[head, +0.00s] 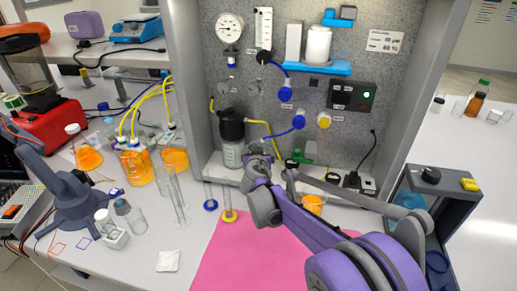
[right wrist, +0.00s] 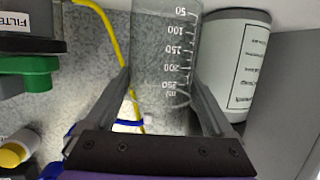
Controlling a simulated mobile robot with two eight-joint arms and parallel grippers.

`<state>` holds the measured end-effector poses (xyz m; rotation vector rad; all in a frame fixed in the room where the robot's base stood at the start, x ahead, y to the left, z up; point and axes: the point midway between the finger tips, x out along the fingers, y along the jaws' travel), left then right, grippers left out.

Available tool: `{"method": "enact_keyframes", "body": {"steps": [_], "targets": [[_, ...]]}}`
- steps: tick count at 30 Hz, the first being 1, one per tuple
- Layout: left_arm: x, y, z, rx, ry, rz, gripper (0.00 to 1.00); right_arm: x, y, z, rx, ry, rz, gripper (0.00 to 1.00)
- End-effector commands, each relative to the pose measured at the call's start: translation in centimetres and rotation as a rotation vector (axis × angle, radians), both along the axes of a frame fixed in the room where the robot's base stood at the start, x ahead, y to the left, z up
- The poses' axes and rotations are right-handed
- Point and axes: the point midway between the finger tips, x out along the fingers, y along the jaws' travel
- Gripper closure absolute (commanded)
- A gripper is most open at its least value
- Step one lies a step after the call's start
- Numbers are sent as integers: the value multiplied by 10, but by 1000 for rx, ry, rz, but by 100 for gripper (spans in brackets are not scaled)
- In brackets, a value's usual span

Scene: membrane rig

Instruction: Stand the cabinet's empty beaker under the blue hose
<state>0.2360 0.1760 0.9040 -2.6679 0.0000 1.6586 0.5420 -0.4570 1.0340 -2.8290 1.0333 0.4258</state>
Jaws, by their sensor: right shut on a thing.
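My right gripper (head: 262,160) is in front of the rig panel, low and near its middle. In the right wrist view it is shut on a clear, empty-looking glass beaker (right wrist: 165,60), with one finger on each side. The beaker has white volume marks; in the head view it is mostly lost behind the gripper. A blue hose (head: 283,134) runs from a blue fitting (head: 299,122) down toward the gripper. Whether its end is over the beaker cannot be told. The open-fronted cabinet (head: 408,187) stands at the right.
A beaker of orange liquid (head: 313,204) stands below my right arm. Tall glass cylinders (head: 176,195) stand left of the pink mat (head: 235,262).

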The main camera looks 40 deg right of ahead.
Motion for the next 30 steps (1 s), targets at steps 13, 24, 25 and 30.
{"method": "enact_keyframes", "body": {"steps": [13, 24, 25, 30], "targets": [[0, 0, 0, 0, 0, 0, 50, 0, 0, -1, 0, 0, 0, 71], [0, 0, 0, 0, 0, 0, 50, 0, 0, -5, 0, 0, 0, 71], [0, 0, 0, 0, 0, 0, 50, 0, 0, -5, 0, 0, 0, 71], [0, 0, 0, 0, 0, 0, 50, 0, 0, -5, 0, 0, 1, 0]]}}
